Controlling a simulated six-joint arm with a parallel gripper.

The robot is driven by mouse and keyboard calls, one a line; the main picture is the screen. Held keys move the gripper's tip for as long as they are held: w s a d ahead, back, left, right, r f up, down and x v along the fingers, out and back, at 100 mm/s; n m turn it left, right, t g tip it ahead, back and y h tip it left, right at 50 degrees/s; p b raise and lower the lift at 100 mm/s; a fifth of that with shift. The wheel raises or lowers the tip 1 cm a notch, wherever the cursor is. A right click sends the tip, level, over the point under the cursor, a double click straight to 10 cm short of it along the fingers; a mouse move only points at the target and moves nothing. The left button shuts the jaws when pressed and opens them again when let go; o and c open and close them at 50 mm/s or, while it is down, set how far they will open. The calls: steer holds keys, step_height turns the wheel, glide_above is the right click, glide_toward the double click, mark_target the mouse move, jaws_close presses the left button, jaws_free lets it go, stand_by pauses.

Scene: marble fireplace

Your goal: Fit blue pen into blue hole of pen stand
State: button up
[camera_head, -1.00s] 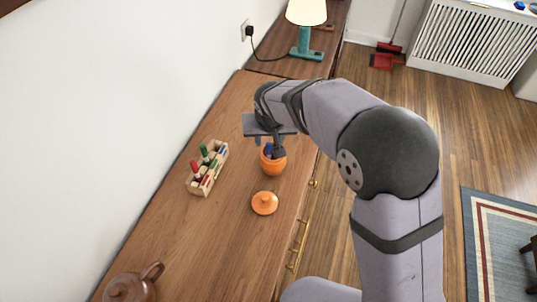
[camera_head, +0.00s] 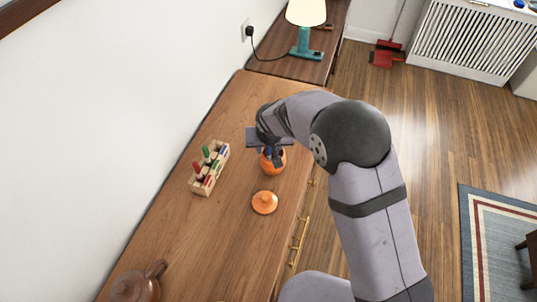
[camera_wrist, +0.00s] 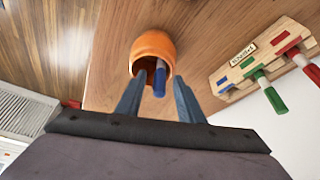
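The blue pen (camera_wrist: 159,82) stands in an orange pot (camera_wrist: 152,43), its end sticking out of the mouth; it also shows in the head view (camera_head: 268,152). My gripper (camera_wrist: 158,80) is open at the pot's mouth, with one finger on each side of the pen and gaps between. In the head view my gripper (camera_head: 274,158) hangs over the pot and partly hides it. The pen stand (camera_head: 208,170) is a light wooden block to the left of the pot. In the wrist view the stand (camera_wrist: 265,58) holds a green pen and a red pen beside coloured strips.
An orange lid (camera_head: 264,202) lies in front of the pot. A brown teapot (camera_head: 137,284) stands at the near end of the wooden cabinet top (camera_head: 190,240). A lamp (camera_head: 306,40) stands beyond the far end. A white wall (camera_head: 90,120) borders the left side.

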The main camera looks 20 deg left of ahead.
steer(key=shift+c, duration=0.7)
jaws_close()
steer(key=shift+r, duration=0.15)
